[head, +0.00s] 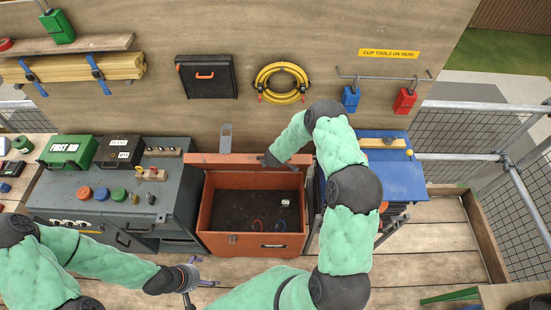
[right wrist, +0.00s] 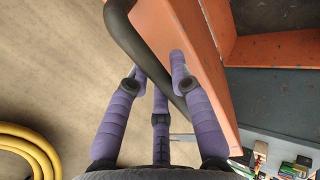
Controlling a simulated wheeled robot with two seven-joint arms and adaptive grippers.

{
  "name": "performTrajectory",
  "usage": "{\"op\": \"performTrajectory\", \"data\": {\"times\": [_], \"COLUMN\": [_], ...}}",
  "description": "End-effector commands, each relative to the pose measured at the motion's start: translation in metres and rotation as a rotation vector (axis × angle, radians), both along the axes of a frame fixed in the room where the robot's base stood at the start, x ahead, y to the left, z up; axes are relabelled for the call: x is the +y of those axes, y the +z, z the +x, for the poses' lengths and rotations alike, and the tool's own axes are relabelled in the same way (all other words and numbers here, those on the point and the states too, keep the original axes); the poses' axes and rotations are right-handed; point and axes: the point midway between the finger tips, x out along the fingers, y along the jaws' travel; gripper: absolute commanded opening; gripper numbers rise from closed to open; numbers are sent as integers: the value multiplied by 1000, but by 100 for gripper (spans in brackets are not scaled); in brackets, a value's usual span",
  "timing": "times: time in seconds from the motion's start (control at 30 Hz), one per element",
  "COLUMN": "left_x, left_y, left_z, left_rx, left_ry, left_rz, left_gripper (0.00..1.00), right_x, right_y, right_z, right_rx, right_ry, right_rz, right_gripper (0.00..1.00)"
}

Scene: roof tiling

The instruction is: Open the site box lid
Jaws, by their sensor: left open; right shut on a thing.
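The orange site box (head: 222,240) stands on the planks in the middle of the head view. Its lid (head: 225,160) is raised at the back, and the dark inside shows a few small items. My right gripper (head: 268,160) is at the lid's upper edge. In the right wrist view its purple fingers (right wrist: 160,85) are closed around the dark handle bar (right wrist: 128,38) beside the orange lid (right wrist: 190,50). My left gripper (head: 196,274) is open and empty, low in front of the box's left front corner, apart from it.
A grey cabinet (head: 175,190) with a green first aid case (head: 68,151) and several coloured pots stands left of the box. A blue-topped stand (head: 400,178) is to the right. A yellow hose (head: 282,83) hangs on the wall behind.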

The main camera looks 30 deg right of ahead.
Motion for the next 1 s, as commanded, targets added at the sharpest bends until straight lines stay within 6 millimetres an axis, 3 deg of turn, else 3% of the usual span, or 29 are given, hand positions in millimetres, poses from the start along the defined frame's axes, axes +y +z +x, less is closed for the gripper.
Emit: {"op": "performTrajectory", "data": {"times": [0.63,0.67,0.73,1.0], "left_x": [0,0,0,0], "left_y": [7,7,7,7], "left_z": [0,0,0,0], "left_rx": [0,0,0,0], "left_ry": [0,0,0,0], "left_rz": [0,0,0,0], "left_gripper": [100,100,100,100], "right_x": [-2,-2,-2,-1], "right_y": [3,3,3,3], "right_z": [3,3,3,3], "right_rx": [3,3,3,4], "right_ry": [0,0,0,1], "right_rz": [2,2,2,3], "right_gripper": [0,28,47,47]}}
